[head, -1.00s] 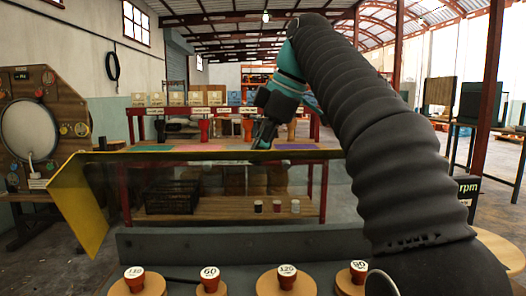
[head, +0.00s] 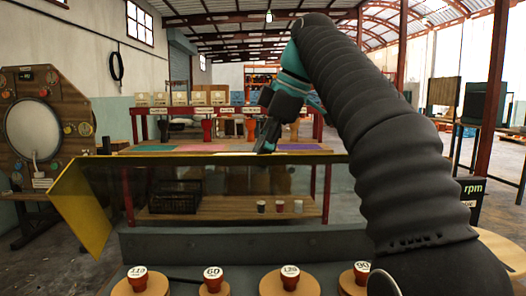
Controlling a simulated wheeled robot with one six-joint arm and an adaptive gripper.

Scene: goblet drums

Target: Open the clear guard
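The clear guard (head: 215,180) is a smoky see-through panel with a yellow left end (head: 82,210) and a long top edge. It stands across the middle of the head view, behind the row of red-topped knobs. My gripper (head: 265,142) is at the panel's top edge, right of its middle, with the fingers pointing down. It looks very close to the edge, but I cannot tell whether it touches. The fingers are dark and small, so their opening is unclear. My arm hides the guard's right end.
Knobs marked 60 (head: 213,280) and 120 (head: 290,278) stand in front with others. A grey rail (head: 230,242) runs behind them. A red-framed table (head: 130,205) with a dark crate (head: 175,197) and several cups is beyond the panel. An rpm sign (head: 471,190) is at right.

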